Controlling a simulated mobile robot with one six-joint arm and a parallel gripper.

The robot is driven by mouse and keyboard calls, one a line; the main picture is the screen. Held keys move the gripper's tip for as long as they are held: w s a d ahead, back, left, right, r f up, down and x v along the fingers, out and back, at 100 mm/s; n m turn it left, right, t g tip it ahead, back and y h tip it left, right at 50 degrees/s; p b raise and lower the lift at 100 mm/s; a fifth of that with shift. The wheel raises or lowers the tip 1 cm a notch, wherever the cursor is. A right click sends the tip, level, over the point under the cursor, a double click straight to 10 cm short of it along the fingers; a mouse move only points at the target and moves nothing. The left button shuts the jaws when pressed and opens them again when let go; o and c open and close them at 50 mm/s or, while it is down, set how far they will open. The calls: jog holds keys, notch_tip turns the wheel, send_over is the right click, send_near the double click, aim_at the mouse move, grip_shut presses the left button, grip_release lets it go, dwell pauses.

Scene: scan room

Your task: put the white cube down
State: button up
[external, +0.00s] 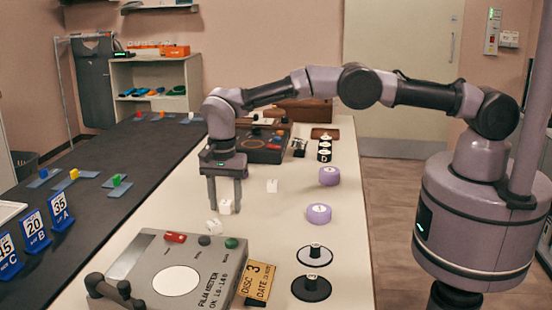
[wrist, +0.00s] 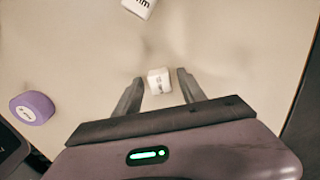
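A small white cube (external: 226,208) with dark lettering is at the fingertips of my gripper (external: 225,205), over the pale bench top. It also shows in the wrist view (wrist: 159,81), between the two fingertips (wrist: 160,78), with a narrow gap on each side. The fingers are open and do not appear to touch the cube. The cube looks to be on the bench, though its underside is hard to see. Two other white cubes are near: one (external: 214,227) towards the film meter and one (external: 272,185) to the right.
The grey film meter (external: 180,275) stands in front, with a "Disc 3" sign (external: 260,280) beside it. Purple discs (external: 319,213) and black-and-white discs (external: 312,287) are to the right. A dark control box (external: 262,145) is behind. Bare bench lies around the cubes.

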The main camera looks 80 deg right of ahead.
notch_tip(320, 180, up, 12)
jog(key=p, duration=0.5)
notch_tip(320, 180, up, 14)
jog(key=n+t, duration=0.1)
jog(key=n, duration=0.2)
send_over(225, 202)
jog(key=s+d, duration=0.1)
jog(key=s, duration=0.3)
jog(key=s+d+r+n+t+y, duration=0.15)
jog(key=s+r+n, duration=0.25)
jog(key=s+r, duration=0.75)
jog(key=s+d+n+t, duration=0.2)
jog(key=s+n, duration=0.2)
jog(key=s, duration=1.2)
jog(key=s+f+n+t+b, duration=0.1)
jog(key=s+f+n+b, duration=0.1)
jog(key=s+f, duration=0.5)
jog(key=shift+s+a+f+n+b, duration=0.2)
jog(key=shift+s+f+n+b, duration=0.15)
jog(key=shift+s, duration=1.6)
